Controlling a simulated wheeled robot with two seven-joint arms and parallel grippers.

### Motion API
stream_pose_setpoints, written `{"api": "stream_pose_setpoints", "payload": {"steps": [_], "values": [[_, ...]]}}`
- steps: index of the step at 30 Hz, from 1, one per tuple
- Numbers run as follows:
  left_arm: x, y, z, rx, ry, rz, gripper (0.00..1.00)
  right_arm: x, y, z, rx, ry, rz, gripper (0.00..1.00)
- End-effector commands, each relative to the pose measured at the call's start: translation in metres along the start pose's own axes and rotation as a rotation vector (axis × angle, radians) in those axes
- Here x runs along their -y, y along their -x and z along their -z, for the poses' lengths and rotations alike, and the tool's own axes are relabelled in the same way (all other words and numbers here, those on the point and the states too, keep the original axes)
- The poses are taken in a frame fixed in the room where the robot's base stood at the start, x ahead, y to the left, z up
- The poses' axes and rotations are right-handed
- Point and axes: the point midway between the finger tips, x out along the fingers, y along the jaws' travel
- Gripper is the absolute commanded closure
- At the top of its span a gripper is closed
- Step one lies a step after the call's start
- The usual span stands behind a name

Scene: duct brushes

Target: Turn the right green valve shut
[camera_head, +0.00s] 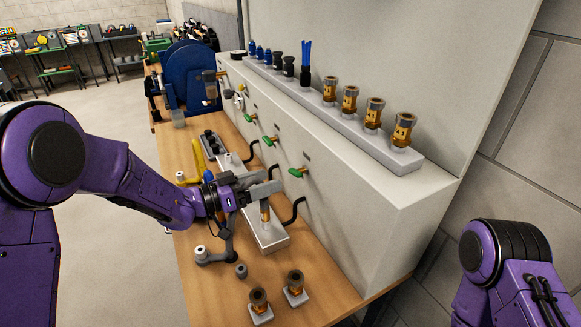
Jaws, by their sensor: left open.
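Several small green valves stick out from the front of the pale grey cabinet (335,205). The right green valve (298,172) is the nearest to me; the middle one (270,141) and another (250,117) sit farther back. My left gripper (272,182) is open, below and left of the right valve and apart from it. It is above the workbench, over a grey block with a brass-coloured fitting (265,211), and hides part of that block. Whether anything sits between its fingers is hard to tell. My right arm shows at the lower right, with its gripper out of view.
Black hooked pipes (294,213) stick out below the valves. Two brass fittings (295,283) on small bases stand at the near end of the wooden bench (225,290). More fittings and blue brushes (306,60) line the ledge above. A blue machine (190,75) stands behind.

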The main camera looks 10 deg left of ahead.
Motion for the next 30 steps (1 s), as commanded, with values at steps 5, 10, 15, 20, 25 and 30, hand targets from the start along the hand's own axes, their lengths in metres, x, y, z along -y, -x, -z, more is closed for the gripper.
{"api": "stream_pose_setpoints", "payload": {"steps": [5, 10, 15, 20, 25, 30], "values": [[-0.001, -0.040, 0.004, 0.001, -0.001, 0.001, 0.17, -0.001, 0.016, 0.007, 0.000, 0.000, 0.000, 1.00], [-0.001, -0.067, 0.002, 0.000, 0.001, 0.001, 0.17, -0.002, 0.022, 0.009, 0.000, 0.000, 0.000, 1.00], [0.000, -0.074, 0.001, -0.002, 0.002, 0.000, 0.17, -0.002, 0.023, 0.010, 0.000, 0.000, 0.000, 1.00], [-0.001, -0.075, 0.000, -0.001, 0.002, -0.001, 0.17, -0.002, 0.022, 0.009, 0.000, 0.000, 0.000, 1.00], [-0.001, -0.075, 0.000, -0.001, 0.002, 0.000, 0.69, -0.002, 0.022, 0.009, 0.000, 0.000, 0.000, 1.00], [0.001, -0.075, -0.002, -0.002, -0.025, 0.000, 0.73, -0.001, 0.016, 0.007, 0.000, 0.000, 0.000, 1.00]]}}
